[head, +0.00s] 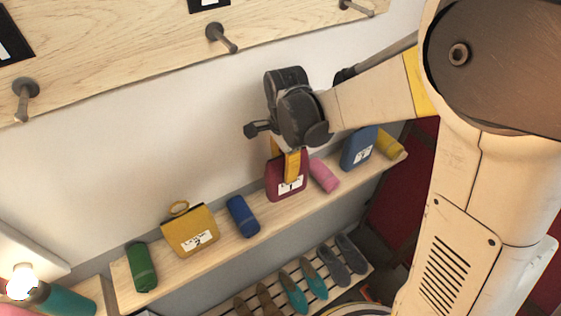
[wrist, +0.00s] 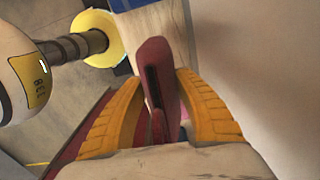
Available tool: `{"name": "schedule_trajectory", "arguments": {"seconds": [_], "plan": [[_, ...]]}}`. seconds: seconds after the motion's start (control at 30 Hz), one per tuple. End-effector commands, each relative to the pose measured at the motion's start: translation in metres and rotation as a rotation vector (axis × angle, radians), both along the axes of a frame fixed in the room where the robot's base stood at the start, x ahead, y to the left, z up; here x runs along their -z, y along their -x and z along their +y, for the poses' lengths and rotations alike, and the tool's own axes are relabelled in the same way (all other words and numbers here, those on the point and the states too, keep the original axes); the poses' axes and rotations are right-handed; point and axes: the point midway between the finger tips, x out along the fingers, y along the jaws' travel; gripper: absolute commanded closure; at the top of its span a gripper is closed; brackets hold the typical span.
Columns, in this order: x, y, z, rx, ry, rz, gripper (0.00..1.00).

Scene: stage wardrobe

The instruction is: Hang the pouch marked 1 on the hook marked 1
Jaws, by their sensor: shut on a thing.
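The dark red pouch (head: 273,190) has a white label that appears to read 1. It is upright at the shelf between a blue and a pink roll; I cannot tell whether its base touches the shelf. My gripper (head: 285,163) comes down from above with its yellow fingers at the pouch's top. In the wrist view, the fingers (wrist: 158,85) are on both sides of the red pouch (wrist: 157,65), shut on it. Three grey hooks show on the wooden board: left (head: 25,92), middle (head: 222,38) and right (head: 357,8). Their number plaques are cut off or unreadable.
The wooden shelf (head: 120,275) also holds a yellow pouch (head: 190,232), a blue pouch (head: 359,148) and several rolls. Shoes (head: 293,290) stand on a lower rack.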

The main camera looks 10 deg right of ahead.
Motion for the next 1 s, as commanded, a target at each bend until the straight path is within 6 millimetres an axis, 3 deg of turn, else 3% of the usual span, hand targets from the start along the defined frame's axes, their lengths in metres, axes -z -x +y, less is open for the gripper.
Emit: {"name": "schedule_trajectory", "arguments": {"seconds": [0.33,0.7,0.73,0.8,1.0], "plan": [[0.037,-0.002,0.002,0.0,0.0,0.0,0.96],[0.042,-0.001,0.001,0.0,0.0,0.0,0.96],[0.042,-0.001,0.001,0.0,0.0,0.0,0.58],[0.041,-0.001,0.001,0.0,0.0,0.0,0.42],[0.041,-0.001,0.001,0.0,0.0,0.0,0.42]]}}
